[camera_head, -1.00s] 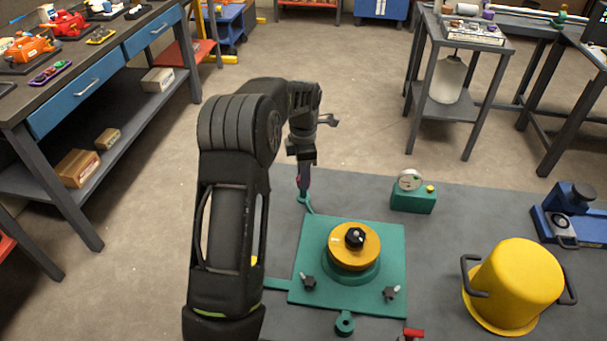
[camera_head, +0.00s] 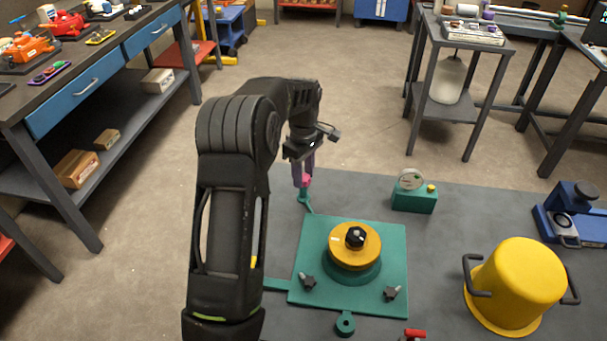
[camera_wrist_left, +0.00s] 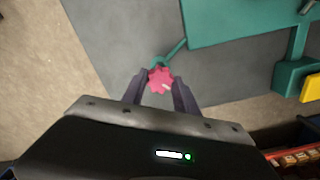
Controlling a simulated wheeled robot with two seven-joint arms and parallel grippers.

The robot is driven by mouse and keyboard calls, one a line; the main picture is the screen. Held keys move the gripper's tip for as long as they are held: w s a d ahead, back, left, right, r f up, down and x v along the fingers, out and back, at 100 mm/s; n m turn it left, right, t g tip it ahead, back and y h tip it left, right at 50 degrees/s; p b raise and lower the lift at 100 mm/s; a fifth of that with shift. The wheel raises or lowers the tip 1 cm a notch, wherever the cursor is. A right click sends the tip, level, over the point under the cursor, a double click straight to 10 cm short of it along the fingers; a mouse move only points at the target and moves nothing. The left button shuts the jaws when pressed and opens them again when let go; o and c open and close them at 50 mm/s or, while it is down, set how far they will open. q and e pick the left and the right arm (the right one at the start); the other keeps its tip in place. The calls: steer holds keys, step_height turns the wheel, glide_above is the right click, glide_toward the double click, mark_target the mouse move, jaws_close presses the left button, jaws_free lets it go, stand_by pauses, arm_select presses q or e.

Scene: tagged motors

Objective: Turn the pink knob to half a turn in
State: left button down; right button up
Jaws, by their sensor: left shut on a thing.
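The pink knob (camera_wrist_left: 161,79) is lobed with a pale mark and shows between the fingers in the left wrist view. In the head view the knob (camera_head: 305,181) shows partly, at the top of a teal post beside the teal plate's back left corner. My left gripper (camera_wrist_left: 159,84) points down at the knob and is shut on it; in the head view the gripper (camera_head: 304,172) stands over the post. The fingers hide part of the knob in the head view. My right gripper is not in view.
The teal plate (camera_head: 308,245) carries an orange disc (camera_head: 355,246) with a black knob and two black clamp screws. A green gauge box (camera_head: 413,201) stands behind it. A yellow pot (camera_head: 519,285) and a blue device (camera_head: 572,218) stand to the right.

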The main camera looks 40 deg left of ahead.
arm_select(q)
steer(key=m, duration=0.6)
steer(key=shift+m+b, duration=0.3)
steer(key=m, duration=1.2)
steer(key=shift+m, duration=0.3)
steer(key=m, duration=0.6)
steer(key=shift+m, duration=0.3)
steer(key=c, duration=0.9)
jaws_free()
steer(key=shift+c, duration=0.2)
